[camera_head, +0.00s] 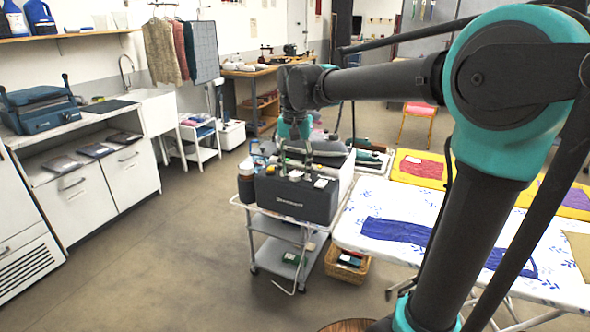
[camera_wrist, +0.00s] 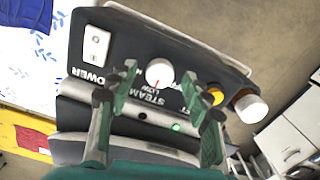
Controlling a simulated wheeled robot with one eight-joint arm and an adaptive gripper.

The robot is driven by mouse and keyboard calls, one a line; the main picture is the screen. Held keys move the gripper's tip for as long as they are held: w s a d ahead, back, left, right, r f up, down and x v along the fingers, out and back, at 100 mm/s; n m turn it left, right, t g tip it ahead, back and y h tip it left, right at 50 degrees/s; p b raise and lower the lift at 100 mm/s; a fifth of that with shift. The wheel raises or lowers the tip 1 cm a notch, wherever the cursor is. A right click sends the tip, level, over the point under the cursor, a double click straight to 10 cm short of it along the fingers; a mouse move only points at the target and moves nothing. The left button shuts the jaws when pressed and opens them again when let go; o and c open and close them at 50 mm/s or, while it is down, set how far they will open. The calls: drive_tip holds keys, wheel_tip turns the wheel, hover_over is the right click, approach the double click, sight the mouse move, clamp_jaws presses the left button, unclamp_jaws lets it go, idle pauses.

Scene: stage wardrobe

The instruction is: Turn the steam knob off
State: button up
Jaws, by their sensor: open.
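The steam knob (camera_wrist: 159,73) is a round white dial with a red mark, on the dark control panel (camera_wrist: 130,45) of the steam unit. Its red mark points down in the wrist view, toward the lettering STEAM and LOW. My gripper (camera_wrist: 159,106) is open, its two green fingers below and to either side of the knob, with nothing between them; contact with the knob is not seen. In the head view the dark grey steam unit (camera_head: 297,197) stands on a trolley, with my gripper (camera_head: 294,160) above it.
A white rocker switch (camera_wrist: 96,47), an orange button (camera_wrist: 215,96) and a green light (camera_wrist: 176,127) are near the knob. A white-capped bottle (camera_wrist: 251,107) stands beside the unit. An ironing board (camera_head: 350,215) is right of the grey trolley (camera_head: 262,222); open floor lies left.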

drive_tip(key=shift+f, duration=0.1)
drive_tip(key=shift+c, duration=0.5)
clamp_jaws()
drive_tip(key=shift+n, duration=0.4)
drive_tip(key=n, duration=0.6)
drive_tip(key=shift+n, duration=0.3)
drive_tip(key=n, duration=0.6)
drive_tip(key=shift+n, duration=0.4)
